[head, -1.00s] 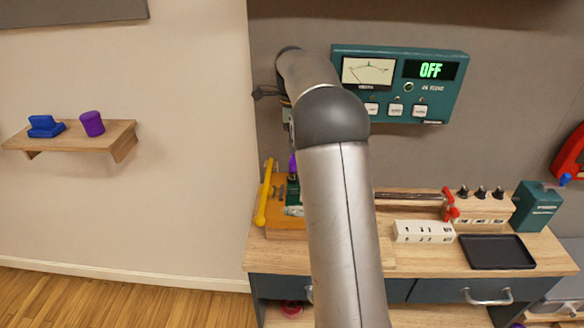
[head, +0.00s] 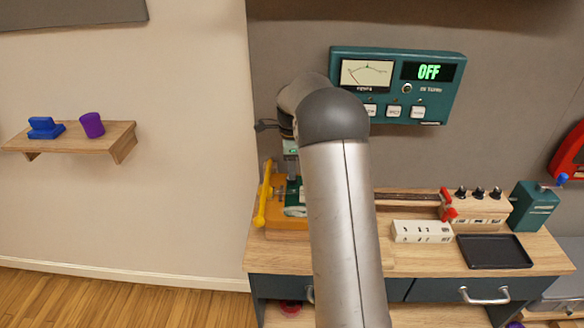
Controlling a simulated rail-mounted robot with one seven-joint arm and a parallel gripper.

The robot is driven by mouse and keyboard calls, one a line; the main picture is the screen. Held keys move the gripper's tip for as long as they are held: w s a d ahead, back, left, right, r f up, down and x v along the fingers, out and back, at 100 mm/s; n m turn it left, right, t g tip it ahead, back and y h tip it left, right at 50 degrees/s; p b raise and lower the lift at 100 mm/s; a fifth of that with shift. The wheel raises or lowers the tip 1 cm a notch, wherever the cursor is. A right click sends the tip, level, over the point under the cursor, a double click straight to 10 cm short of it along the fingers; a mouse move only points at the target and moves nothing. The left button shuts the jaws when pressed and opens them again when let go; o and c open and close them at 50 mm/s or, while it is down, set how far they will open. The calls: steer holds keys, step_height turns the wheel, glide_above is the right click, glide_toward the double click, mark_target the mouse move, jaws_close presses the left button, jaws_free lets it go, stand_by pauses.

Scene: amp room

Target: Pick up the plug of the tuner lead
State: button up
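The teal tuner panel (head: 440,98) hangs on the back wall, with a needle meter, a green OFF display and a small round socket (head: 407,88). My gripper (head: 290,172) points down over the orange block (head: 284,222) at the bench's left end. My arm hides much of it, and its fingertips are too small and covered to tell whether they are open or shut. A pale, rounded item (head: 295,211) lies by a green part on the block, below the gripper. I cannot make out the lead's plug.
A yellow bar (head: 264,195) leans at the block's left. To the right are a white socket strip (head: 423,232), a black tray (head: 496,252), a knobbed wooden block (head: 482,207), a red clamp-like piece (head: 447,205) and a teal box (head: 534,207). A wall shelf (head: 75,142) is far left.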

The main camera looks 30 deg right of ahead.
jaws_close()
steer(key=shift+r, duration=0.1)
steer(key=shift+r, duration=0.6)
steer(key=s+r, duration=1.4)
steer(key=shift+d+r, duration=0.3)
steer(key=shift+d, duration=0.05)
